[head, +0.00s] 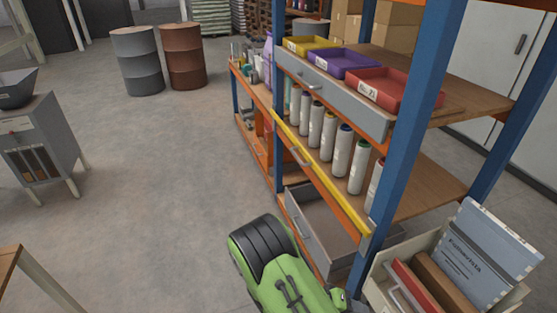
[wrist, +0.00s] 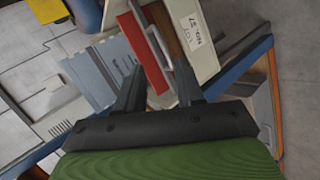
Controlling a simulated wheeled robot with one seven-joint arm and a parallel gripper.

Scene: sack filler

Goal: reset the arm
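My arm (head: 285,270), green with a black ribbed band, reaches in from the bottom of the head view, beside the lower shelf. My gripper (wrist: 158,76) shows in the wrist view with its two dark fingers apart and nothing seen held between them. Past the fingertips are a red binder (wrist: 145,50) and the box (wrist: 197,28) with a label; I cannot tell how far off they are. In the head view the gripper's fingers are not clearly seen.
A blue-posted shelf rack (head: 405,130) stands close to my arm, with an open grey drawer (head: 305,228) low down. A box of binders (head: 380,277) is at the lower right. A grey cabinet (head: 45,145) is at the left. Open floor (head: 150,190) lies between.

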